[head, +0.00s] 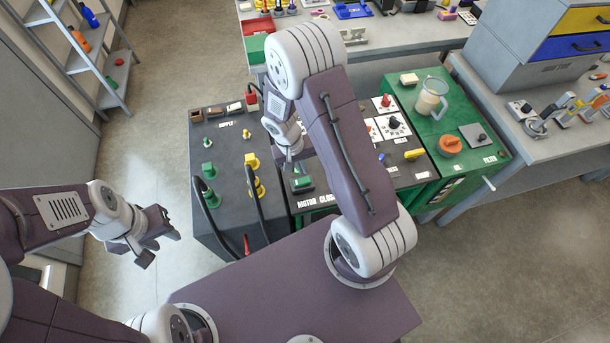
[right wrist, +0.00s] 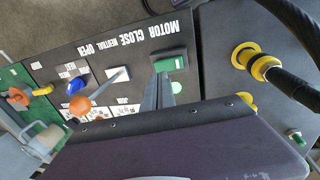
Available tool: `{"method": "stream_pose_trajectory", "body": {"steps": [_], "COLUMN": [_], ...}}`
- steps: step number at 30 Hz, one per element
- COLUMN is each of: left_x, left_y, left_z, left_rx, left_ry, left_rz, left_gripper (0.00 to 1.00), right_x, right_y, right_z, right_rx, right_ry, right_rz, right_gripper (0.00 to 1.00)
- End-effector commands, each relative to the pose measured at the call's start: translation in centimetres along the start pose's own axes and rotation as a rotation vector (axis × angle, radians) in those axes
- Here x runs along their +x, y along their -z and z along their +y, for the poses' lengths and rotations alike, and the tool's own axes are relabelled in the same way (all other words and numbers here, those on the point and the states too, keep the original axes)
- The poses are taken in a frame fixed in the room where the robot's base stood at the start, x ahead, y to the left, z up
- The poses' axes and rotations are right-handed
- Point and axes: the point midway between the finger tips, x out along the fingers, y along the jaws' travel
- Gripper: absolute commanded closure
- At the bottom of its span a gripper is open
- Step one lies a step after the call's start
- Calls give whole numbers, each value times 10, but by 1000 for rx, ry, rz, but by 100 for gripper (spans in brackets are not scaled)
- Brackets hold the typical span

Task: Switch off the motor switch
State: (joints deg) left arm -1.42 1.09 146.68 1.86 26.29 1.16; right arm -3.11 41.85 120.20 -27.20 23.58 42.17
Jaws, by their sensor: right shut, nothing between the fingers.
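The motor switch (right wrist: 172,64) is a green rocker in a dark housing, beside the MOTOR label in the right wrist view. It also shows as a green block (head: 302,184) on the dark panel in the head view. My right gripper (right wrist: 163,80) is shut and empty, with its fingertips at the near edge of the switch; I cannot tell whether they touch it. In the head view the right gripper (head: 290,158) is over the panel, just above the switch. My left gripper (head: 158,238) is open and empty, away to the left of the cart.
A lever with an orange knob (right wrist: 80,106) stands beside the switch. Yellow and green hose fittings (head: 252,161) with black hoses rise from the dark supply unit (head: 225,130). A green cart top (head: 455,110) holds a jug (head: 431,98). Open floor lies at left.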

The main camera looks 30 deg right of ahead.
Motion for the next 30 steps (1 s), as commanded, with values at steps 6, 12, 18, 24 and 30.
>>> {"method": "stream_pose_trajectory", "body": {"steps": [6, 12, 18, 24, 30], "left_x": [4, 6, 6, 13, 19], "left_y": [0, -1, -1, -1, -2], "left_z": [0, 0, 0, 0, 0], "left_rx": [0, 0, 0, 0, 0], "left_ry": [0, 0, 0, 0, 0], "left_rz": [0, 0, 0, 0, 0], "left_gripper": [64, 64, 64, 64, 64], "right_x": [42, 58, 59, 64, 66], "right_y": [0, 0, 0, 1, 0], "right_z": [0, 0, 0, 0, 1], "right_rx": [-1, 0, 0, 0, 0], "right_ry": [0, 1, 1, 1, 1], "right_rz": [-2, 0, 1, 2, 1], "right_gripper": [100, 100, 100, 100, 100]}}
